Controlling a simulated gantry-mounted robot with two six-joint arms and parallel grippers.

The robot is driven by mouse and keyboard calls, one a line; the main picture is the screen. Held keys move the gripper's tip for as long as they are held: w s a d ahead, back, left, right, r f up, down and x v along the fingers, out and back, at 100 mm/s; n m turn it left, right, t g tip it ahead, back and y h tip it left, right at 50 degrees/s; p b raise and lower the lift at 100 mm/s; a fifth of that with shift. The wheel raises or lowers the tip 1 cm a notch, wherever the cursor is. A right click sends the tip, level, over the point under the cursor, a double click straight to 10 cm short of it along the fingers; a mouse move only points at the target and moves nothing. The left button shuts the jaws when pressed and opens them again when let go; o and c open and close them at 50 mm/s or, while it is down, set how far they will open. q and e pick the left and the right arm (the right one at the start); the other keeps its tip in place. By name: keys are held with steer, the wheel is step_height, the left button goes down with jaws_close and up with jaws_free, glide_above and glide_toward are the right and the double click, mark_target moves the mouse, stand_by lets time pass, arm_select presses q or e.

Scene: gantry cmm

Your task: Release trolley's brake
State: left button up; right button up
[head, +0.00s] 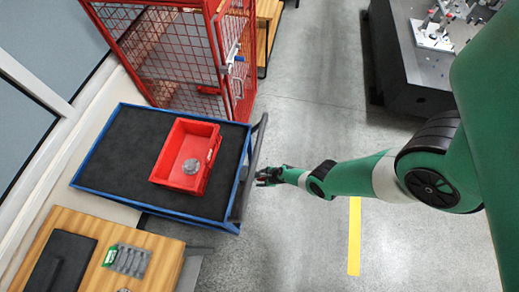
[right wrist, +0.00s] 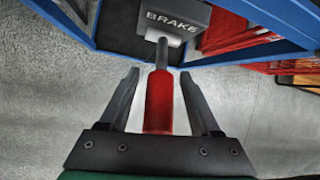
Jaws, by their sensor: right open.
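The trolley (head: 120,165) has a blue frame and a dark top, with a dark push handle on its right side in the head view. In the right wrist view, a grey block marked BRAKE (right wrist: 172,18) is on the blue frame. A brake lever with a red grip (right wrist: 159,105) sticks out from it toward me. My right gripper (head: 262,177) is beside the trolley's handle side. In the right wrist view its open fingers (right wrist: 160,76) stand on either side of the red grip, with a gap showing on both sides. My left gripper is not in view.
A red bin (head: 160,165) holding a grey metal part (head: 191,166) sits on the trolley. A red mesh cage (head: 165,55) stands behind it. A wooden bench (head: 165,255) is at the front left. A dark machine table (head: 400,60) is at the back right. The floor between is clear.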

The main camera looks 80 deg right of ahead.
steer(key=p+v, duration=0.9)
steer(key=v, duration=0.1)
steer(key=shift+r, duration=0.3)
steer(key=shift+s+r, duration=0.1)
steer(key=shift+s, duration=0.15)
